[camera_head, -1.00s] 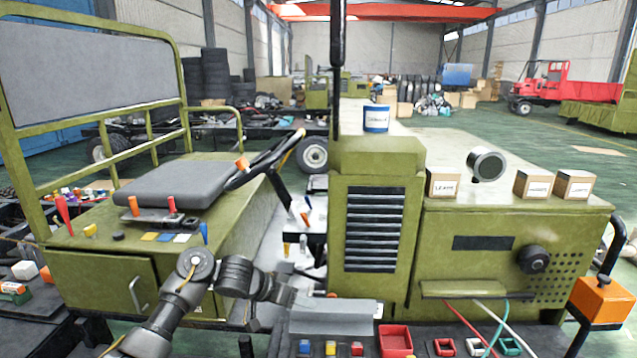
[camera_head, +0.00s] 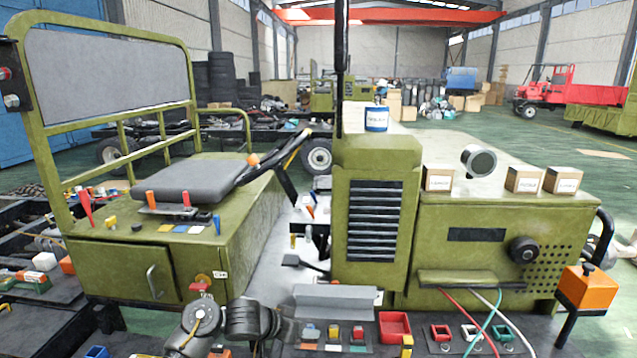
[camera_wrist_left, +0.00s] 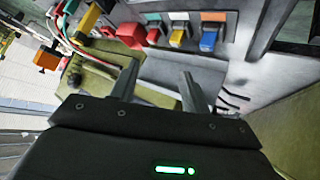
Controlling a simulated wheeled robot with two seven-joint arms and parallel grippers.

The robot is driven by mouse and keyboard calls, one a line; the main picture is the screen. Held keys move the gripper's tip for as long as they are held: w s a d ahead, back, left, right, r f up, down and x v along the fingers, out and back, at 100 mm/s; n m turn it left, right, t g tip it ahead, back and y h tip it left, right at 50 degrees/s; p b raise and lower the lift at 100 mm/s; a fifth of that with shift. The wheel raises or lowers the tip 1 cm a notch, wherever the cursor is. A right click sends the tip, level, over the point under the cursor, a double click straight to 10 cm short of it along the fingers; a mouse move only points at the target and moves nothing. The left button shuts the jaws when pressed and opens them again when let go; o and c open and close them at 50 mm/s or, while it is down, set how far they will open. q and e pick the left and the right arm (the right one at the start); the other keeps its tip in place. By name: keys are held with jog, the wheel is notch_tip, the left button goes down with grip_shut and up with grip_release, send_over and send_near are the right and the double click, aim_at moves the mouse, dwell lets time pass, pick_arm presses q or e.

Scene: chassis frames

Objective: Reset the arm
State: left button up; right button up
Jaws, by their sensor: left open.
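My left arm (camera_head: 243,319) comes in low at the bottom of the head view, in front of the green chassis. Its gripper is hard to make out there, against the dark front panel. In the left wrist view my left gripper (camera_wrist_left: 158,86) has its two grey fingers apart, with nothing held between them. A red tray (camera_wrist_left: 131,36) and several coloured switches (camera_wrist_left: 210,36) lie beyond the fingertips. My right gripper is in neither view.
The green chassis front (camera_head: 480,230) stands close on the right. A grey angled plate (camera_head: 335,301), a red tray (camera_head: 394,326) and coloured cables (camera_head: 475,312) lie near the arm. A seat (camera_head: 190,181) is at left and an orange box (camera_head: 587,287) at far right.

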pick_arm(q)
jog(key=s+a+f+n+y, duration=0.1)
jog(key=s+a+f+y, duration=0.1)
jog(key=s+a+f, duration=0.3)
jog(key=s+a+f+n+t+y, duration=0.1)
jog(key=s+a+f, duration=0.15)
jog(key=s, duration=0.45)
jog(key=s+a+f+n+y, duration=0.1)
jog(key=s+a+f+y, duration=0.1)
jog(key=s+a+f, duration=0.3)
jog(key=s+a+r+n+g+y, duration=0.15)
jog(key=s+a, duration=0.25)
jog(key=s, duration=0.8)
jog(key=s+a+n+g+y, duration=0.15)
jog(key=s+a, duration=0.25)
jog(key=s, duration=0.9)
notch_tip(320, 180, down, 28)
jog(key=m+g+b, duration=0.1)
jog(key=g+b, duration=0.1)
jog(key=s+a+f+g+b, duration=0.1)
jog(key=s+a+f, duration=0.2)
jog(key=s+f, duration=1.4)
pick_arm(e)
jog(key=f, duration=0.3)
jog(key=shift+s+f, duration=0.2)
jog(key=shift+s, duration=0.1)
